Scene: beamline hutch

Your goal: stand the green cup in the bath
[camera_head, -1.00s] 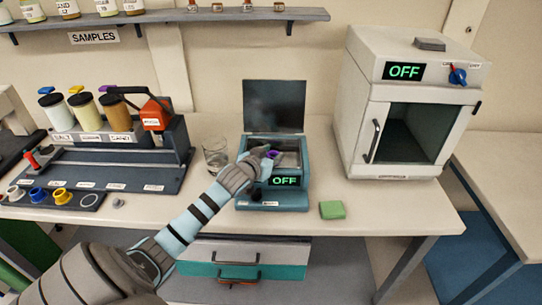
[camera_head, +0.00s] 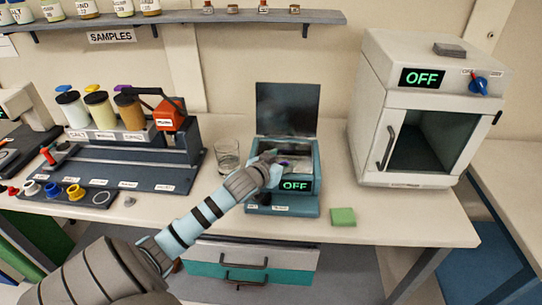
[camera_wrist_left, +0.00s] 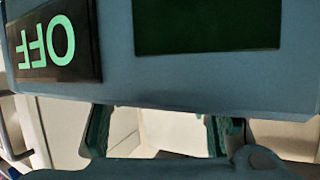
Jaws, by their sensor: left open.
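The bath (camera_head: 283,204) is a blue-green box with its dark lid raised and an OFF display on its front. My left gripper (camera_head: 270,157) is at the bath's open top. In the left wrist view the gripper's two fingers (camera_wrist_left: 160,130) stand apart with only pale surface between them, beside the bath's OFF display (camera_wrist_left: 55,45). A small purple spot (camera_head: 284,163) shows by the fingers; I cannot tell what it is. I see no green cup; the arm and bath walls hide part of the bath's inside. My right gripper is not in view.
A glass beaker (camera_head: 227,157) stands just left of the bath. A rack (camera_head: 130,172) with jars and small coloured cups stands at left. The counter's front right is clear.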

